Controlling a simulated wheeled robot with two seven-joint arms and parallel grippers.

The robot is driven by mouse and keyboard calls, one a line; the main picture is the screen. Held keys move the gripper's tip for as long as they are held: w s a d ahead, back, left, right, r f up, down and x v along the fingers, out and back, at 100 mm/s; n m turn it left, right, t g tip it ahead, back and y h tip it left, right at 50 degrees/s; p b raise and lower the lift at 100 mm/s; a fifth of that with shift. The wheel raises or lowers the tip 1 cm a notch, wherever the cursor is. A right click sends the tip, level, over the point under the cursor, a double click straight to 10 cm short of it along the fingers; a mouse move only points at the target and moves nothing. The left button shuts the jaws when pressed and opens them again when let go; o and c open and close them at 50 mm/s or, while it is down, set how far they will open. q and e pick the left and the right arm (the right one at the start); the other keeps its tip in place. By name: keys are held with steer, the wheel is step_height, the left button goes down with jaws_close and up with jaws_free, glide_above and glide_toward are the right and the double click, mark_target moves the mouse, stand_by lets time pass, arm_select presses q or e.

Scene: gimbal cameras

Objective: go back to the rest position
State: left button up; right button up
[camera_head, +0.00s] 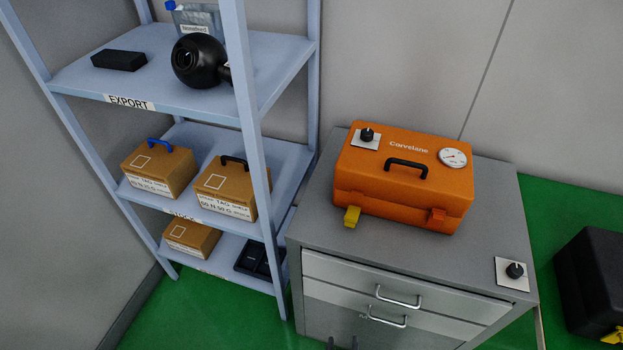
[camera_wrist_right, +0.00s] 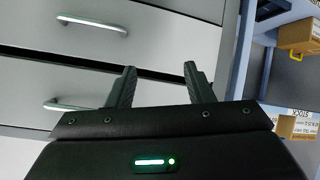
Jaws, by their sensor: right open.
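My right gripper (camera_head: 342,343) shows only as two dark fingertips at the bottom edge of the head view, in front of the grey drawer cabinet (camera_head: 490,185). In the right wrist view the gripper (camera_wrist_right: 160,72) is open, with nothing between its fingers. It is apart from the upper drawer handle (camera_head: 398,300) and the lower drawer handle (camera_head: 385,320). The handles also show at the left of the wrist view. My left gripper is in neither view.
An orange case (camera_head: 400,180) and a knob plate (camera_head: 513,273) are on the cabinet. A blue-grey shelf rack (camera_head: 285,60) at left holds a black round device (camera_head: 198,60) and cardboard boxes (camera_head: 158,172). A black case (camera_head: 590,280) stands at right. Green floor (camera_head: 555,200) shows around.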

steer(key=s+d+f+n+g, duration=0.1)
steer(key=s+d+f+g, duration=0.45)
steer(key=f, duration=0.55)
steer(key=s+d+f+g, duration=0.1)
steer(key=s+d+f, duration=0.2)
steer(key=s, duration=0.3)
steer(key=s+d+f+g+y, duration=0.1)
steer(key=s+d+f+g, duration=0.1)
steer(key=s, duration=0.4)
steer(key=s+d+f+g+y, duration=0.1)
steer(key=s+d+f+g, duration=0.1)
steer(key=s+d+f, duration=0.2)
steer(key=shift+s+d+f, duration=0.35)
steer(key=shift+s+f, duration=0.25)
steer(key=shift+s, duration=0.4)
steer(key=shift+c, duration=0.5)
